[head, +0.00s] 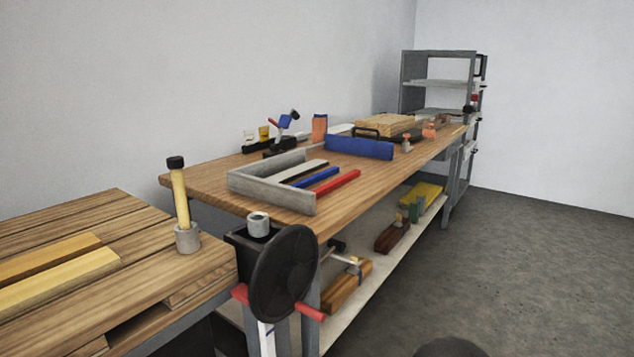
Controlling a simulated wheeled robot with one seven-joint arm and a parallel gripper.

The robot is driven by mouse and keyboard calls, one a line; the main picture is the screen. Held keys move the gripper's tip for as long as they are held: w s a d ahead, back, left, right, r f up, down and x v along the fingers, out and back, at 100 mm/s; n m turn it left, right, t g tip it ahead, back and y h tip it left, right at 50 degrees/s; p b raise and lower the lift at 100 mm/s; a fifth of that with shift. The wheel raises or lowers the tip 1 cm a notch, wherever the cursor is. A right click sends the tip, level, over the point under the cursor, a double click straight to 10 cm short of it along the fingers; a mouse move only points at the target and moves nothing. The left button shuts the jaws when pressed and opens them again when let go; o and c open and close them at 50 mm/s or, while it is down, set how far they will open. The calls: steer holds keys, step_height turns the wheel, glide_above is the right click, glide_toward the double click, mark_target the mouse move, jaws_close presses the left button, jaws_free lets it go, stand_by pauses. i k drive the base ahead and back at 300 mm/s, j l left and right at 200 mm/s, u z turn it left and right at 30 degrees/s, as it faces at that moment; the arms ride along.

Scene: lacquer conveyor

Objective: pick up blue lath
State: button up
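The blue lath (316,179) is a thin, straight strip lying flat on the wooden workbench (215,184). It lies between a dark lath (303,171) on its left and a red lath (337,185) on its right, all roughly parallel. A grey angled frame (270,190) borders the laths on the near and left sides. My gripper is not in view, so I cannot see whether it is open or shut.
A larger blue piece (358,147) stands behind the laths. A black handwheel (285,272) is at the bench's near end. A lower table (140,218) with pale boards is at the left. Grey shelves (432,84) stand at the back. The floor at right is clear.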

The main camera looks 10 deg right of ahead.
mark_target(304, 184)
steer(key=i+l+u, duration=0.1)
steer(key=i+l, duration=0.2)
steer(key=i+l+u, duration=0.1)
steer(key=i+l, duration=0.2)
steer(key=l, duration=0.2)
steer(key=i+l, duration=0.25)
steer(key=l, duration=0.2)
steer(key=u, duration=0.05)
